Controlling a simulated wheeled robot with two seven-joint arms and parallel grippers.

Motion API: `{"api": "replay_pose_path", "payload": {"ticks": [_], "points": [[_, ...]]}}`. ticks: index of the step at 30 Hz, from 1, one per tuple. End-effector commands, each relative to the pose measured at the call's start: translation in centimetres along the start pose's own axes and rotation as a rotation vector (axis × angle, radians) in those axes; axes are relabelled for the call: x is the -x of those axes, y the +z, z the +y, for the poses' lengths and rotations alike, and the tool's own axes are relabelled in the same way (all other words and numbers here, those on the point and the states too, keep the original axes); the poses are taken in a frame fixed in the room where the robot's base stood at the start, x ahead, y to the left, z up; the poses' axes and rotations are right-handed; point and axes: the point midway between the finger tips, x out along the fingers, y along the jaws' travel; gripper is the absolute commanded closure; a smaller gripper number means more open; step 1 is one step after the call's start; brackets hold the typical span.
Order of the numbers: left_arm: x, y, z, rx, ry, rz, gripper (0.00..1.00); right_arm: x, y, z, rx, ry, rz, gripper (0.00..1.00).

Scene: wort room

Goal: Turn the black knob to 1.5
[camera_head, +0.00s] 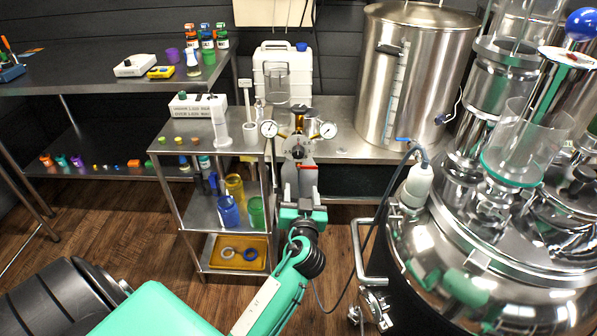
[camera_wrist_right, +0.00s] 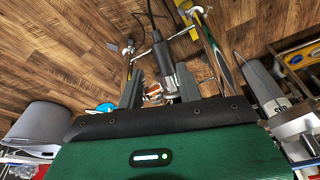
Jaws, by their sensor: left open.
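The pressure regulator (camera_head: 299,133) has a brass-coloured body between two round white dials, a left gauge (camera_head: 269,129) and a right gauge (camera_head: 328,130). The black knob (camera_head: 299,108) appears as a small dark cap at its top; its setting is too small to read. A grey cylinder (camera_head: 307,160) stands below the regulator. My left gripper (camera_head: 299,183) reaches up in front of the cylinder, below the regulator and apart from the knob. It is open and looks empty. My right gripper (camera_wrist_right: 160,92) shows from its own wrist camera, fingers apart over the floor.
A small steel cart (camera_head: 190,140) with bottles stands left of the regulator. A large steel pot (camera_head: 372,110) is behind right. A shiny vessel (camera_head: 480,270) with a rail handle and hose crowds the right. A white jerrycan (camera_head: 268,75) stands behind.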

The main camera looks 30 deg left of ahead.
Motion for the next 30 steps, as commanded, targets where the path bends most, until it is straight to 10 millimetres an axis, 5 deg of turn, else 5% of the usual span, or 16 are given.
{"api": "replay_pose_path", "payload": {"ticks": [8, 21, 30], "points": [[-2.8, -0.9, -0.4, 0.008, -0.013, 0.018, 0.46, -0.2, 0.1, 0.0, 0.0, 0.0, -0.007, 0.64], [-11.6, -0.8, -0.5, 0.007, -0.012, 0.014, 0.46, -2.0, 0.7, 0.0, 0.0, 0.0, -0.029, 0.64], [-13.7, -0.8, -0.5, 0.009, -0.01, 0.013, 0.46, -2.2, 0.7, 0.0, 0.0, 0.0, -0.029, 0.64]]}}
